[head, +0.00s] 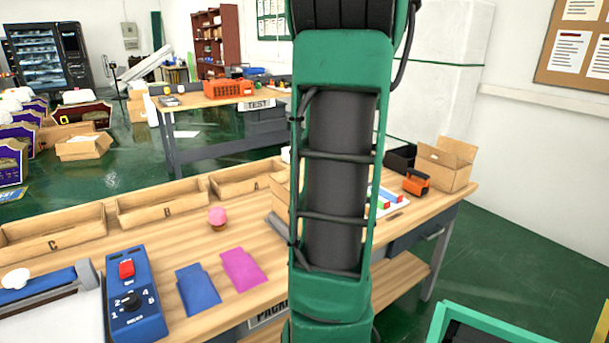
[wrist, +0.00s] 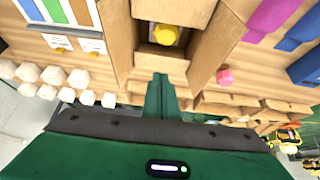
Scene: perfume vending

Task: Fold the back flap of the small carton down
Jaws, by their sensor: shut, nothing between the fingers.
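The small carton (wrist: 110,35) stands open on the table in the wrist view, with a yellow item (wrist: 164,34) inside. Its left and right flaps (wrist: 212,45) spread outward. The back flap (wrist: 145,66), on the side towards the bins, lies right by my fingertips and is partly covered by them. I cannot tell whether they touch it. My gripper (wrist: 162,82) is shut and empty. In the head view my arm hides most of the carton (head: 281,193); only its left edge shows, and my gripper is hidden.
A pink cupcake (head: 217,217) stands left of the carton, near the blue (head: 198,290) and magenta (head: 242,269) flat pieces. Wooden bins (head: 160,204) line the back edge. An orange-black tool (head: 416,182) and another open box (head: 446,163) stand at the right end.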

